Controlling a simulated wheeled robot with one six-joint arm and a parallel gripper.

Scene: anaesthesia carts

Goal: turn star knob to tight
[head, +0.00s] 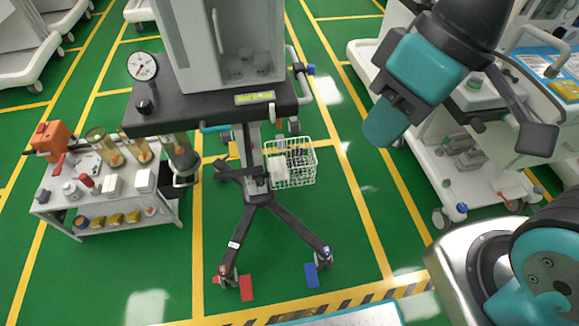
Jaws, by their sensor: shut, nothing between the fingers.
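A cart with a dark top (215,108) stands in the middle on a thin column with black spread legs (262,218). A black knob (145,106) sits at the top's left end, below a round white gauge (142,67). Black clamp-like parts (240,172) sit lower on the column. Which of these is the star knob I cannot tell for sure; its setting is too small to read. My gripper (386,122), teal and dark, is shut and empty. It hangs at the upper right, to the right of the cart, apart from it in the picture.
A white wire basket (292,164) hangs beside the column. A low cart (110,210) with bottles, boxes and an orange device stands at left. A white cart (470,180) stands at right behind my arm. Red and blue pieces lie by the casters. Green floor is open between the carts.

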